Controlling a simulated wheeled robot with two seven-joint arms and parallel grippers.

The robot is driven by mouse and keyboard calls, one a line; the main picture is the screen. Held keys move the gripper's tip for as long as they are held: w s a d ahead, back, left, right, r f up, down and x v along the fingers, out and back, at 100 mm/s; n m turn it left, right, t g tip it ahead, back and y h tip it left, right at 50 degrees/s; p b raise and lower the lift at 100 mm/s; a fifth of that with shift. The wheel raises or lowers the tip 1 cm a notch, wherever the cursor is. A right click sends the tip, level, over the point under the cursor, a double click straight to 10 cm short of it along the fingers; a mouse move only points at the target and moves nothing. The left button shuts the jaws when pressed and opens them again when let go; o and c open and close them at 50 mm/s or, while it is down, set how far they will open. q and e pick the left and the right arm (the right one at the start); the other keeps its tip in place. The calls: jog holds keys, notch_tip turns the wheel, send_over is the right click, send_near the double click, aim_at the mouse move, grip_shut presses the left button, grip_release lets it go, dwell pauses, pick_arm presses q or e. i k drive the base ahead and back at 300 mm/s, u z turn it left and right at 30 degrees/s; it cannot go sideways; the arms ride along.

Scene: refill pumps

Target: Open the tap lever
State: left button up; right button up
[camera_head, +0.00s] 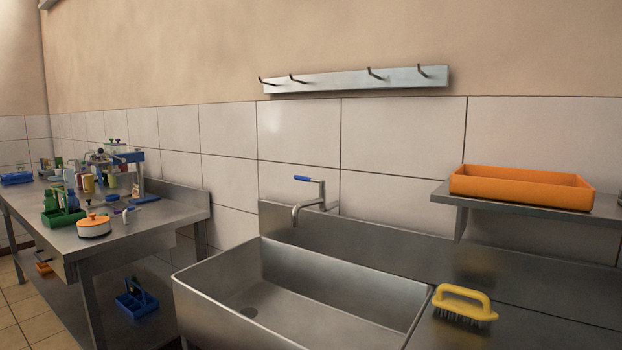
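The tap (310,206) is a metal spout on the back panel above the sink (300,300). Its lever (307,179) has a blue handle and sits on top of the tap, with the blue end pointing left. No water shows at the spout. The sink basin looks empty, with a dark drain at its bottom left. Neither of my grippers is in view.
A yellow-handled brush (463,299) lies on the counter right of the sink. An orange tray (521,187) sits on a shelf at right. A metal table (150,226) at left holds several bottles and a round orange-lidded container (94,226). Hooks hang on the wall rail (350,80).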

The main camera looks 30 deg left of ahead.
aim_at(321, 183)
jog(key=u, duration=2.8)
jog(key=i, duration=1.65)
jog(key=z, duration=1.2)
